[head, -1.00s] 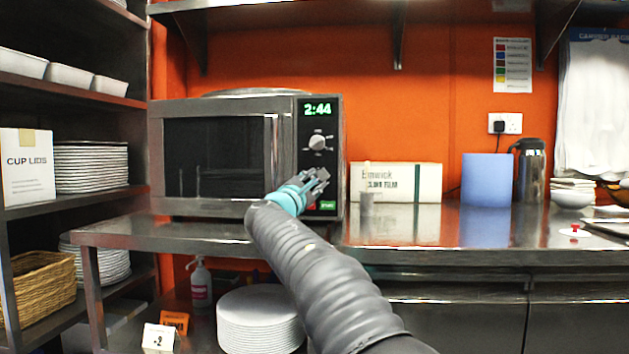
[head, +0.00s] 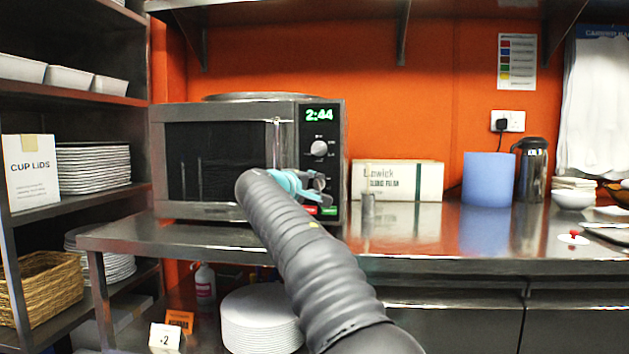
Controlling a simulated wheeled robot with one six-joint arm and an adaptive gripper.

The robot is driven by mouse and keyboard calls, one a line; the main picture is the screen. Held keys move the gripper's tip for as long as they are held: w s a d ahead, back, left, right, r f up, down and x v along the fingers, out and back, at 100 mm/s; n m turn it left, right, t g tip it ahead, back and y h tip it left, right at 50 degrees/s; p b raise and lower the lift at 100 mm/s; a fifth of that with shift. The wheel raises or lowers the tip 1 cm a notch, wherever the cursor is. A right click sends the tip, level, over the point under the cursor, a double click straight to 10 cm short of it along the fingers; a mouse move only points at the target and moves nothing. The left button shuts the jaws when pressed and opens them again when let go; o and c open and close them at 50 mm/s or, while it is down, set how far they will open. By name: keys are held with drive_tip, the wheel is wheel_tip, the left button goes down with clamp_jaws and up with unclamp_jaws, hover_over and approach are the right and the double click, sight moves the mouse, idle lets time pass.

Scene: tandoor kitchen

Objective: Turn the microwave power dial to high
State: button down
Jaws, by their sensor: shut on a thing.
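The microwave (head: 225,204) stands on the steel counter, with its black control panel (head: 336,135) on the right under a green 2:44 display. A round grey upper dial (head: 319,148) is in plain view on the panel, with small marks around it too small to read. My gripper (head: 319,186), with its teal wrist, is at the lower panel, just above the red and green buttons. It is shut on what looks like a lower dial, mostly hidden by the fingers. The lower dial's setting cannot be seen, and I cannot read which dial is for power.
The steel counter (head: 440,236) is clear in front of the microwave. A small grey cylinder (head: 368,208) and a white box (head: 410,180) stand just right of it. A blue container (head: 488,180) and a dark flask (head: 532,172) stand further right. Shelves with plates (head: 93,168) are at left.

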drive_tip(key=shift+r+m+g+y+p, duration=0.15)
drive_tip(key=shift+m+g+y+p, duration=0.4)
drive_tip(key=shift+m, duration=0.75)
drive_tip(key=c, duration=0.8)
unclamp_jaws()
drive_tip(key=v, duration=1.2)
drive_tip(key=shift+d, duration=0.1)
